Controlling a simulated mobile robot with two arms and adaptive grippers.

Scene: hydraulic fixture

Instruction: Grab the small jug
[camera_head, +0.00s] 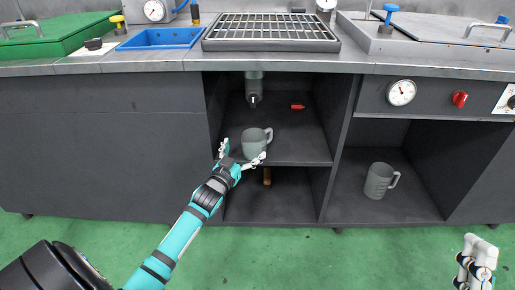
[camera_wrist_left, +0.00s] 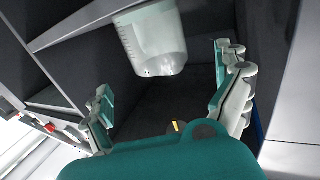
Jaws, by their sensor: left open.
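A grey-green jug (camera_head: 253,142) with its handle to the right stands upright on the upper shelf of the middle open cabinet. My left gripper (camera_head: 243,154) is open, its fingers spread at the near side of this jug. In the left wrist view the jug (camera_wrist_left: 152,42) shows beyond and between the open fingers (camera_wrist_left: 163,92), with a gap on each side. A second grey jug (camera_head: 377,181) stands in the right open compartment. White finger-like parts of my right gripper (camera_head: 478,262) show at the lower right; their opening is unclear.
A red fitting (camera_head: 298,107) lies deeper on the same shelf. A pipe end (camera_head: 254,92) hangs above and behind the jug. Cabinet side walls flank the shelf, and the countertop (camera_head: 280,60) overhangs it. A brownish object (camera_head: 267,177) shows below the shelf.

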